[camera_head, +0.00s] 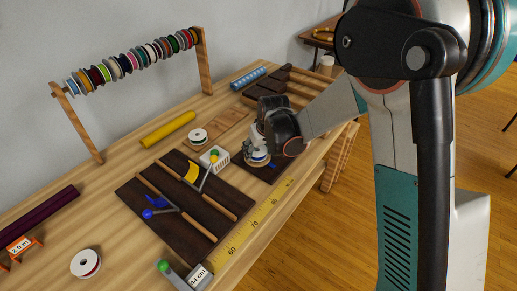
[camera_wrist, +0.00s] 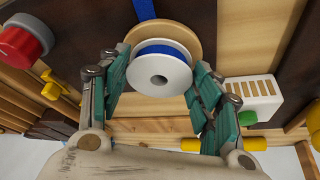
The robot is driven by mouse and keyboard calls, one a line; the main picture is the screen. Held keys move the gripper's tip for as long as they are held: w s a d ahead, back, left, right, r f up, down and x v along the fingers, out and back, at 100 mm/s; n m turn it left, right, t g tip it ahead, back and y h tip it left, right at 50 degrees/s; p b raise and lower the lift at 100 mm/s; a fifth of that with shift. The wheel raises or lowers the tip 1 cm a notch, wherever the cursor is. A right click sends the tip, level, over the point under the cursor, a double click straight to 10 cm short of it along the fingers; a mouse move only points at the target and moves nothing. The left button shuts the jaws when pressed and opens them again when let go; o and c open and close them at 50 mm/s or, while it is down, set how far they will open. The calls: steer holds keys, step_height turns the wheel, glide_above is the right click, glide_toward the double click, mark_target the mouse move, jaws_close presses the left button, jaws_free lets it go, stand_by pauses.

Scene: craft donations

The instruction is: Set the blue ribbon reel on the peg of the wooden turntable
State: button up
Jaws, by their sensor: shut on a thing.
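The blue ribbon reel (camera_wrist: 160,74) has white flanges and a blue band, and sits between the green-padded fingers of my gripper (camera_wrist: 160,82). My gripper is shut on it. The round wooden turntable (camera_wrist: 192,32) shows behind the reel in the wrist view, close to it. The reel covers the middle of the disc, so the peg is hidden. I cannot tell whether the reel rests on the disc. In the head view my gripper (camera_head: 263,143) points down at the far side of the workbench, over the reel (camera_head: 257,157). A blue strip (camera_wrist: 145,9) runs beyond the disc.
A white slotted box with a green knob (camera_wrist: 250,98) stands just right of my fingers in the wrist view. A red knob (camera_wrist: 22,44) is at the left. In the head view, another reel (camera_head: 197,136) lies nearby, and a yellow ruler (camera_head: 250,222) runs along the front edge.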

steer(key=o, duration=1)
steer(key=shift+r, duration=0.1)
steer(key=v, duration=1.1)
steer(key=shift+s+r, duration=0.15)
steer(key=shift+r, duration=0.25)
steer(key=shift+d, duration=0.1)
